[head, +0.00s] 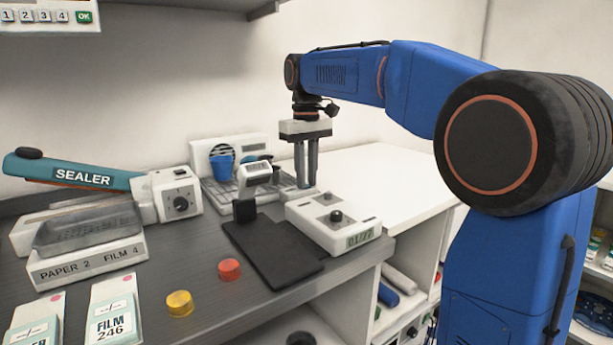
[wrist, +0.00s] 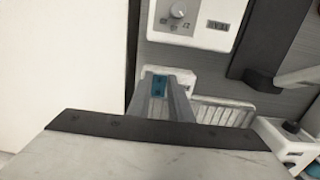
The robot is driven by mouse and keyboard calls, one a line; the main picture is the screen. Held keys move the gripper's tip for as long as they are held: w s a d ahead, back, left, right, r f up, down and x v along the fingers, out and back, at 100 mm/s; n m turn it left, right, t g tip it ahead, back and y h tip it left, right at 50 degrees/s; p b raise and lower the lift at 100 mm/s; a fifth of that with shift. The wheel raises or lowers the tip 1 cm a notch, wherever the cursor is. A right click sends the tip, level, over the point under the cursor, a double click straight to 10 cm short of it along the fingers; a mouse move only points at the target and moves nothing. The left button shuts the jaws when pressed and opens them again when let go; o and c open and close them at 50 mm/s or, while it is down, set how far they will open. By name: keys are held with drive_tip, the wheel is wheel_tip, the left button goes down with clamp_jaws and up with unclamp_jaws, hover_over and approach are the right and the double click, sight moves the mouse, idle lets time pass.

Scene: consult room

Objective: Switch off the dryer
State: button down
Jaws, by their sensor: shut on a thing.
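The dryer (head: 238,148) stands at the back of the counter, a white unit with a dark round fan grille and a low rack in front. The rack (wrist: 225,112) also shows in the wrist view. A teal switch (wrist: 160,84) sits on a small white base at the rack's end. My gripper (head: 305,184) points straight down there, behind the white dial box. In the wrist view my gripper (wrist: 160,90) has its fingertips at the teal switch, shut on it. The fingers partly hide the switch, and its on or off position cannot be read.
A white box with dials and a display (head: 335,222) stands just in front of my gripper, next to a black mat (head: 270,252). A blue cup (head: 222,167) stands at the rack. A sealer (head: 90,178) is at left. Red (head: 229,269) and yellow (head: 179,303) buttons are in front.

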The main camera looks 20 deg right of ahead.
drive_tip(key=shift+w, duration=0.1)
drive_tip(key=shift+w+a+r+g+h, duration=0.1)
drive_tip(key=shift+w+g+h, duration=0.15)
drive_tip(key=shift+g, duration=0.45)
drive_tip(key=shift+w+g+h, duration=0.1)
drive_tip(key=shift+g+h, duration=0.15)
drive_tip(key=shift+g, duration=0.45)
drive_tip(key=c, duration=1.6)
unclamp_jaws()
drive_tip(key=shift+r, duration=0.15)
